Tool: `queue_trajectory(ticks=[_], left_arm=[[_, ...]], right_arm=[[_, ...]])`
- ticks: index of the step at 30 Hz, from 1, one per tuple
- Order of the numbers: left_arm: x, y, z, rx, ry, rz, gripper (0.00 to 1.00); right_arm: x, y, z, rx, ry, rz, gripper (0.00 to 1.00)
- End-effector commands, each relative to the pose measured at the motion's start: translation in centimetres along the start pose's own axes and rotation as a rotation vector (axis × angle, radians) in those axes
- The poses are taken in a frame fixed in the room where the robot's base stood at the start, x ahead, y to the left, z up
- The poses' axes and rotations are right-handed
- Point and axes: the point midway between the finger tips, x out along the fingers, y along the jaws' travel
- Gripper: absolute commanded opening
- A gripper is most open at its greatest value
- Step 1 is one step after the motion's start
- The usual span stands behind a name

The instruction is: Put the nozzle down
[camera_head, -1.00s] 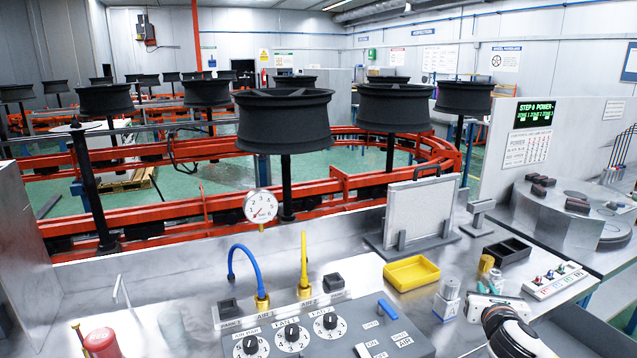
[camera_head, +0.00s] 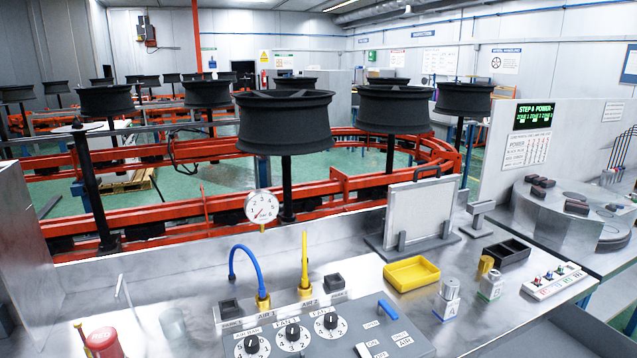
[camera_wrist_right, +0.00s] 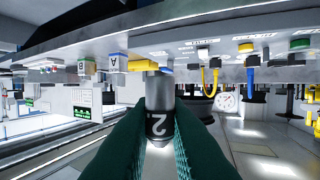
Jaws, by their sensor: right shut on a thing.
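The nozzle (camera_wrist_right: 158,122) is a grey cylinder with a dark lower part marked "2". It shows in the middle of the right wrist view, which looks upside down. My right gripper (camera_wrist_right: 160,135), with dark green fingers, is shut on it. The head view shows neither the nozzle nor my grippers. The bench there has two black park blocks, one (camera_head: 230,306) left of the blue hose (camera_head: 245,268) and one (camera_head: 334,282) right of the yellow hose (camera_head: 304,262). I cannot tell whether the nozzle touches anything.
A yellow tray (camera_head: 411,273), a black tray (camera_head: 507,252) and metal cylinders on blocks A (camera_head: 446,308) and B (camera_head: 491,290) stand on the right of the bench. A control panel (camera_head: 320,340) is at the front. A framed panel (camera_head: 417,213) stands behind.

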Motion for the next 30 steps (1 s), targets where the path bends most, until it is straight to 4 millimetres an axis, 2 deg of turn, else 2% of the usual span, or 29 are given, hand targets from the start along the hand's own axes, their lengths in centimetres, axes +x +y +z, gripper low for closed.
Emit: queue_trajectory(ticks=[1,6,12,20,23,30], left_arm=[[0.0,0.0,0.1,0.000,-0.002,0.000,0.36],[0.0,0.0,0.2,0.000,-0.004,0.001,0.36],[0.0,0.0,0.2,0.000,-0.004,0.001,0.36],[0.0,0.0,0.2,0.000,-0.004,0.001,0.36],[0.0,0.0,0.2,0.000,-0.003,0.001,0.36],[0.0,0.0,0.1,0.000,-0.003,0.000,0.36]], right_arm=[[-1.0,0.0,0.8,0.003,-0.007,-0.001,0.00],[-3.7,0.0,2.4,0.001,-0.007,-0.002,0.00],[-5.3,0.0,3.0,-0.003,-0.003,-0.002,0.00],[-5.2,-0.3,2.9,-0.008,0.000,-0.022,0.00],[-4.8,-1.2,2.5,-0.021,0.003,-0.078,0.00],[-3.4,-4.6,1.1,-0.068,0.005,-0.294,0.00]])
